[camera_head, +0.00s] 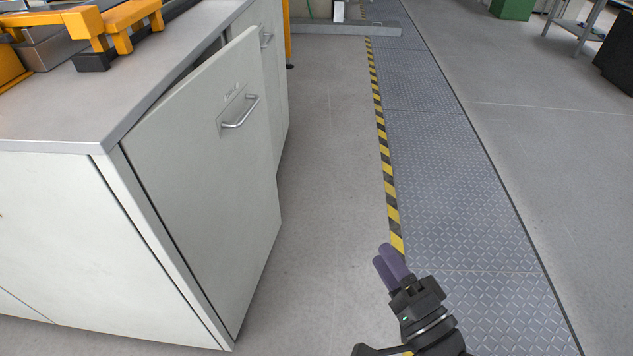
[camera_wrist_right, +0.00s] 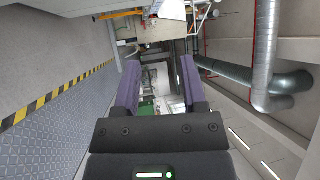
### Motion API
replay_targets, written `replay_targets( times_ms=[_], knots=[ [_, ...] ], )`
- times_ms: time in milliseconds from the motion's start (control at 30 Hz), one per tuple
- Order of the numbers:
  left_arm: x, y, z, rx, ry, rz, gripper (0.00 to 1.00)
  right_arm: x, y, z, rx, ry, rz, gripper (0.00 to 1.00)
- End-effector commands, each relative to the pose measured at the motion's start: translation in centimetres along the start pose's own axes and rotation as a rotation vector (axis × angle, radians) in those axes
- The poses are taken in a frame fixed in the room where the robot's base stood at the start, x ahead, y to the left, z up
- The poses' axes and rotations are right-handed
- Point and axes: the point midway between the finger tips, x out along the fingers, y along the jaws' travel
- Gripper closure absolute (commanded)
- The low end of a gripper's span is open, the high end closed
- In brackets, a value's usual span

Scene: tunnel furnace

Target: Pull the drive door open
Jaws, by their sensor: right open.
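The drive door (camera_head: 205,165) is a pale grey cabinet door at the left of the head view. It stands partly open, with a dark gap along its top edge. A silver bar handle (camera_head: 241,113) sits on its upper part, below a small label. My right gripper (camera_head: 389,261), with purple fingers, is at the lower middle right, apart from the door and to the right of it. In the right wrist view its two fingers (camera_wrist_right: 158,85) are spread with nothing between them. My left gripper is not in view.
The cabinet's grey top (camera_head: 60,105) carries orange equipment (camera_head: 115,25). A second door with a handle (camera_head: 266,40) is further back. Open floor lies right of the door, with a yellow-black stripe (camera_head: 381,130) and metal tread plate (camera_head: 440,150). A low grey beam (camera_head: 345,28) lies at the back.

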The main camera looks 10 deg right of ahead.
Motion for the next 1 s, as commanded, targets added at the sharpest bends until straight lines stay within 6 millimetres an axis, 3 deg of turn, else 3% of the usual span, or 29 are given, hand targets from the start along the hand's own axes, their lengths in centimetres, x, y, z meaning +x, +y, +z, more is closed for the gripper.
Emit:
replay_targets(
  times_ms=[167,400,533,867,1000],
  knots=[
    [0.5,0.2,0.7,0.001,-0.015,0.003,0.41,0.8,0.4,0.2,0.004,-0.005,0.004,0.46],
    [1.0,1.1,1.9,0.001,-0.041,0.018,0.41,6.6,0.4,0.2,0.004,-0.003,0.002,0.46],
    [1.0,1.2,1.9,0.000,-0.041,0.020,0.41,8.8,0.3,0.2,0.004,-0.004,0.003,0.46],
    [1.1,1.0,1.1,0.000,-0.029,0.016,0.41,9.7,0.4,0.3,0.002,-0.006,0.006,0.46],
    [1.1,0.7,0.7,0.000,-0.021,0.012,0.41,9.7,0.4,0.3,0.002,-0.006,0.006,0.71]
  ],
)
